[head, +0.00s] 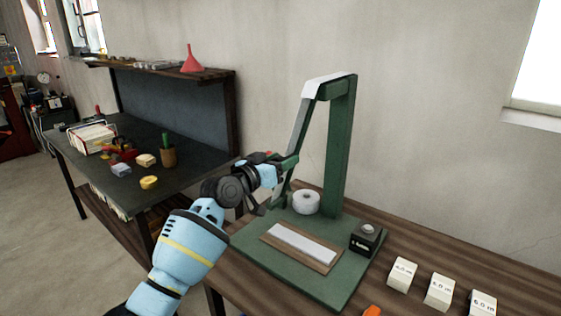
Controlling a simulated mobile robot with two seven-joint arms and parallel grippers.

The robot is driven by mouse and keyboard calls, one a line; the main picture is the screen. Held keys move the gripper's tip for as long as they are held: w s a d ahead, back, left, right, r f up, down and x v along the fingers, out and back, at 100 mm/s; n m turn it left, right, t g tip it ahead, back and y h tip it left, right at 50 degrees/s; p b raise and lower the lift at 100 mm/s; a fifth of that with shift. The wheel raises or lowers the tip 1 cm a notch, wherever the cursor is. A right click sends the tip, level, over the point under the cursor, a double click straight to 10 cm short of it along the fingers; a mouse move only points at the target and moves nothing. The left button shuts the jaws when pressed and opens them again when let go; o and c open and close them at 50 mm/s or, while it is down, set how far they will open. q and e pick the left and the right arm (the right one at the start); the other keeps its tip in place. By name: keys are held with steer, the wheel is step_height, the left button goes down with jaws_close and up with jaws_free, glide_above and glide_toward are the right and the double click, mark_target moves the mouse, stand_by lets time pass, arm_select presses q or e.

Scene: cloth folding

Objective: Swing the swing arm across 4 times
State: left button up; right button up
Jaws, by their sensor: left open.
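A green stand rises from a green base board (334,291) on the wooden table. Its upright post (340,150) stands at the back, with a white piece over its top. My left gripper (277,182) is open at the lower end of this bar, left of the post. Its fingers are partly hidden, and I cannot tell whether they touch the bar. My right gripper is not in view.
On the base board lie a white strip on a wooden plate (327,265), a white roll (306,202) and a black box (367,238). Several white labelled blocks (439,291) and an orange item (372,311) sit to the right. A cluttered dark workbench (205,157) stands at left.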

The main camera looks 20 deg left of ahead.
arm_select(q)
jaws_close()
